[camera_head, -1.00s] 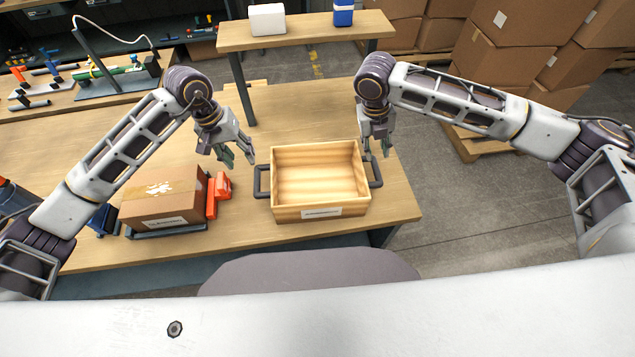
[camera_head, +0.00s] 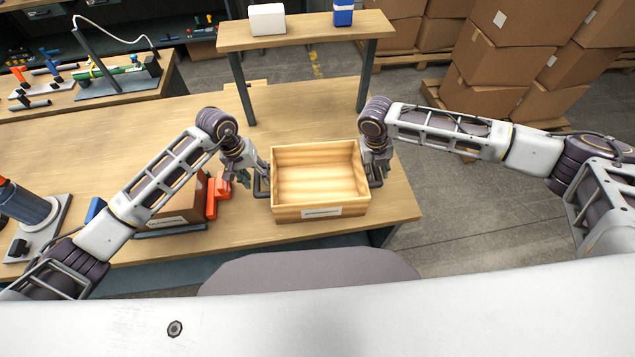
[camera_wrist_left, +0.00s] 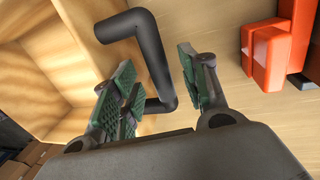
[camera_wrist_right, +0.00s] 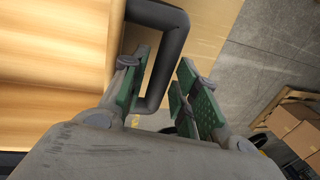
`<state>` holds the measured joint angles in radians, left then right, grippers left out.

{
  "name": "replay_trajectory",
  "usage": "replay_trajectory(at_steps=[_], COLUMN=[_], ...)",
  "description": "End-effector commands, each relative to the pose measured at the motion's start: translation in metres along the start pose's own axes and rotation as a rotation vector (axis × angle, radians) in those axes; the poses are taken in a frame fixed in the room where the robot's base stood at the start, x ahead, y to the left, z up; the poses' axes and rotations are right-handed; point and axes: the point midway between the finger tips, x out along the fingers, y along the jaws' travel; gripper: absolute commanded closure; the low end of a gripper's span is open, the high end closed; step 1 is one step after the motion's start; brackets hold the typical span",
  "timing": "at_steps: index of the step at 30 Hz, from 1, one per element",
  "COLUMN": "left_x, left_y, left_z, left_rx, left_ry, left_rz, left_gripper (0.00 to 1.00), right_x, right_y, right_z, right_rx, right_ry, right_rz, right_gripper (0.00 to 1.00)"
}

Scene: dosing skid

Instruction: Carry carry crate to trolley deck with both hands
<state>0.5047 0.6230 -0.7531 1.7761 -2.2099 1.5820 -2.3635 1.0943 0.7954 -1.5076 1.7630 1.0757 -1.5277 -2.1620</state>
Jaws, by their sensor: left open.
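The carry crate (camera_head: 320,212), an open, empty wooden box with a white label and dark side handles, sits on the workbench. My left gripper (camera_head: 247,182) is at its left handle. In the left wrist view my open fingers (camera_wrist_left: 165,85) stand on either side of that handle (camera_wrist_left: 152,58). My right gripper (camera_head: 377,172) is at the crate's right side. In the right wrist view its open fingers (camera_wrist_right: 165,95) have the right handle (camera_wrist_right: 168,62) between them, with a gap to one pad. I cannot make out a trolley deck.
A brown carton (camera_head: 183,207) and a red-orange part (camera_head: 215,195) are left of the crate on the workbench (camera_head: 290,125). A raised shelf (camera_head: 310,30) stands behind it. Stacked cartons (camera_head: 510,55) on pallets are at the back right. Grey floor is clear to the right.

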Motion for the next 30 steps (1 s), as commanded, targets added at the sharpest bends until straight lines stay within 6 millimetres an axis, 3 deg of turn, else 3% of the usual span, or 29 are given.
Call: replay_trajectory(at_steps=[6,18,25,28,30], left_x=[0.015,0.018,0.018,0.018,0.018], left_y=[0.0,0.0,0.0,0.0,0.0], left_z=[0.0,0.0,0.0,0.0,0.0], left_rx=[-0.001,0.0,0.0,0.0,0.0], left_ry=[0.0,0.0,0.0,0.0,0.0], left_rz=[0.001,0.0,0.0,0.0,0.0], left_gripper=[0.56,0.57,0.87,0.99,1.0], right_x=[0.015,0.018,0.018,0.018,0.018], right_y=[0.0,0.0,0.0,0.0,0.0], right_z=[0.0,0.0,0.0,0.0,0.0], right_rx=[-0.001,-0.001,-0.001,-0.001,-0.001], right_ry=[0.0,0.0,0.0,0.0,-0.001], right_rz=[0.0,0.0,0.0,0.0,0.0], right_gripper=[0.7,0.71,1.0,1.0,1.0])
